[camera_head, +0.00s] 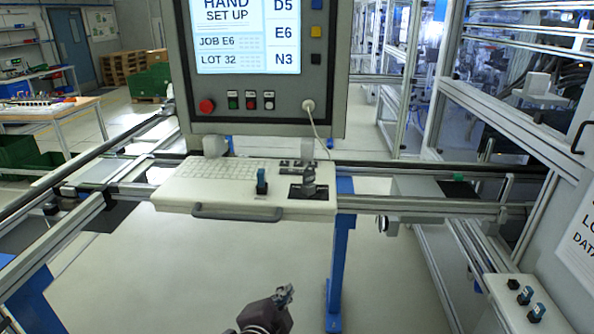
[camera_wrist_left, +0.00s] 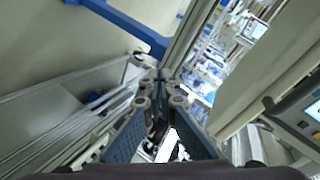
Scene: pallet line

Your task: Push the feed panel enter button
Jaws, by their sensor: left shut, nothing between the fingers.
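A grey operator panel (camera_head: 325,100) with a lit screen (camera_head: 235,35) stands at the upper middle. Below its screen are a red mushroom button (camera_head: 207,106) and small green, red and white buttons (camera_head: 250,101). A pale keyboard console (camera_head: 225,182) juts out beneath it. No label that I can read marks an enter button. My left gripper (camera_head: 284,293) is low in front of the console, apart from it. In the left wrist view its fingertips (camera_wrist_left: 160,76) meet, shut and empty. My right gripper is out of view.
A dark handle (camera_head: 238,213) runs along the console's front edge. Aluminium rails flank the console. A blue post (camera_head: 341,255) stands below the console. The floor around my gripper looks clear.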

